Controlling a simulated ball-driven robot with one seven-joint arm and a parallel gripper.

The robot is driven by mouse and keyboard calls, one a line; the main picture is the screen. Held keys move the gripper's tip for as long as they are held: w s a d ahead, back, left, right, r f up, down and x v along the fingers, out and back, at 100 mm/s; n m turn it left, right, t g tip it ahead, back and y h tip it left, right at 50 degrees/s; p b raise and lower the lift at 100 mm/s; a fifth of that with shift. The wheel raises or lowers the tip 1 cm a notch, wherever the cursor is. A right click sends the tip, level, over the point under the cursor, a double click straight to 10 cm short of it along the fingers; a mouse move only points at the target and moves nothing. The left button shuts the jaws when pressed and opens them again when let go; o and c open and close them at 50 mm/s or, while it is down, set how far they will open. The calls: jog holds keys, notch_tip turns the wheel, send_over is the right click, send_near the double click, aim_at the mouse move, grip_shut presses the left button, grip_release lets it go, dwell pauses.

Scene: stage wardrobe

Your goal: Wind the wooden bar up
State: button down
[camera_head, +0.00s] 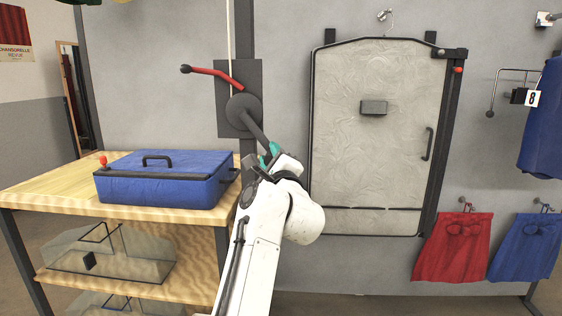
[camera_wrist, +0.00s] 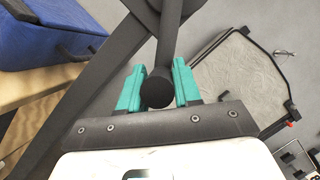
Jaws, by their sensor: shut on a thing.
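A winch with a dark round drum (camera_head: 243,112) sits on a grey wall plate (camera_head: 223,80). A dark crank arm (camera_head: 258,132) runs from the drum down and right. A red lever (camera_head: 213,74) with a dark end knob points up and left from the winch. A pale rope (camera_head: 230,35) rises from it out of the top of the head view. My gripper (camera_head: 269,153) is at the crank's lower end. In the wrist view its teal fingers are on both sides of the dark round crank handle (camera_wrist: 158,91), shut on it. I see no wooden bar in either view.
A blue case (camera_head: 165,190) sits on a wooden shelf unit (camera_head: 50,191) at left. A pale garment bag or panel (camera_head: 378,80) in a dark frame is on the wall at right. Red (camera_head: 453,255) and blue (camera_head: 525,255) skirts hang at lower right.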

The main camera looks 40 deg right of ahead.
jog(key=w+a+m+h, duration=0.1)
jog(key=m, duration=0.1)
jog(key=w+a+f+m+b, duration=0.1)
jog(key=w+a+f+m+h+b, duration=0.1)
jog(key=m, duration=0.1)
jog(key=shift+w+a+m+h, duration=0.2)
jog(key=shift+m+h, duration=0.1)
dwell(0.4)
jog(key=c, duration=0.9)
grip_release()
jog(key=shift+o, duration=0.2)
jog(key=v, duration=1)
jog(key=shift+s+a+p, duration=0.2)
jog(key=shift+s+p, duration=0.15)
jog(key=shift+f, duration=0.15)
